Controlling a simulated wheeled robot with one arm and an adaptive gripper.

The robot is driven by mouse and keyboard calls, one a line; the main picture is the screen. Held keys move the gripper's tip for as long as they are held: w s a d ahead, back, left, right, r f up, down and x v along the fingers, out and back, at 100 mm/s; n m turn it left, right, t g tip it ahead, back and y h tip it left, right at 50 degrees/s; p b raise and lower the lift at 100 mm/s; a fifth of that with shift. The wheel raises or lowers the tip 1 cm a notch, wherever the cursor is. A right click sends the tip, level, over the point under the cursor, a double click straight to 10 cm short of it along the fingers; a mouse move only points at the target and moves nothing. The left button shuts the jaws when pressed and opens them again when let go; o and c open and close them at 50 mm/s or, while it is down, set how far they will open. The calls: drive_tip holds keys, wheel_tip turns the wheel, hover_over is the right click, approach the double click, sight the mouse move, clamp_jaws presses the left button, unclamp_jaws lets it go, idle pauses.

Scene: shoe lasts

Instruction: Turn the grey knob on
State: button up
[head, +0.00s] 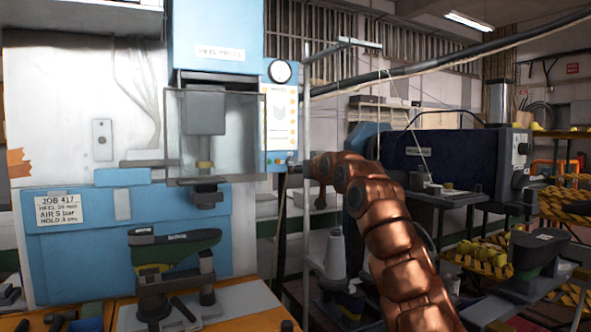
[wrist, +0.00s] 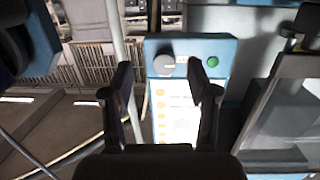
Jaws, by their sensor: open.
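The grey knob (wrist: 164,65) is round and sits on a light blue panel (wrist: 190,46) in the wrist view. A green button (wrist: 212,62) is beside it on the right. My gripper (wrist: 160,67) is open, with one dark finger on each side of the knob in the picture. I cannot tell how far the fingertips are from it or whether they touch. In the head view my copper arm reaches to the bottom of the panel (head: 281,152), where the gripper end is small and the knob is not clearly seen.
The blue heel press has a clear guard (head: 224,150) just left of the panel and a gauge (head: 280,71) above. A green shoe last (head: 178,247) rests on a stand below. A thin pole (head: 306,110) stands close by the panel. A dark machine (head: 440,158) is behind my arm.

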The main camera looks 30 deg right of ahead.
sight(293, 162)
drive_tip(key=shift+n+t+y, duration=0.4)
drive_tip(key=shift+t+y, duration=0.1)
drive_tip(key=shift+t, duration=0.3)
drive_tip(key=w+r+p, duration=0.1)
drive_tip(key=p, duration=0.1)
drive_tip(key=w+r+p, duration=0.1)
drive_tip(key=w, duration=0.1)
drive_tip(key=shift+w+d+r+p, duration=0.1)
drive_tip(key=shift+w+d+p, duration=0.05)
drive_tip(key=shift+w+p, duration=0.2)
drive_tip(key=shift+w+d+f+p, duration=0.1)
drive_tip(key=shift+w+f+p, duration=0.1)
drive_tip(key=shift+w+p, duration=0.5)
drive_tip(key=shift+w, duration=0.15)
clamp_jaws()
